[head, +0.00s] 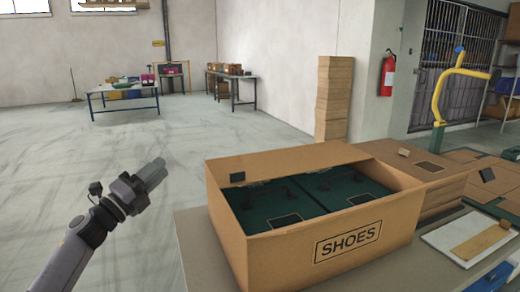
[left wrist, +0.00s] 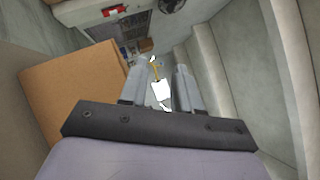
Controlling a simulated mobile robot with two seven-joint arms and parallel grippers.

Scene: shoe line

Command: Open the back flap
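A brown carton (head: 270,250) marked SHOES stands on the grey table. Its top shows open, with two dark green panels (head: 290,205) inside, each with small dark fittings. A tan board (head: 285,162) runs along the far side of the opening; I cannot tell whether it is the back flap or the back wall. My left gripper (head: 155,173) is in the air left of the carton, apart from it. In the left wrist view its two fingers (left wrist: 161,88) stand apart with nothing held between them. A brown cardboard face (left wrist: 75,95) shows left of the fingers there. My right gripper is not seen.
A stack of flat brown cardboard (head: 425,175) lies behind and right of the carton. A white board (head: 455,238) with a tan piece lies at the right. A small black tab (head: 237,177) shows at the carton's left rear. The floor (head: 110,160) left of the table is clear.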

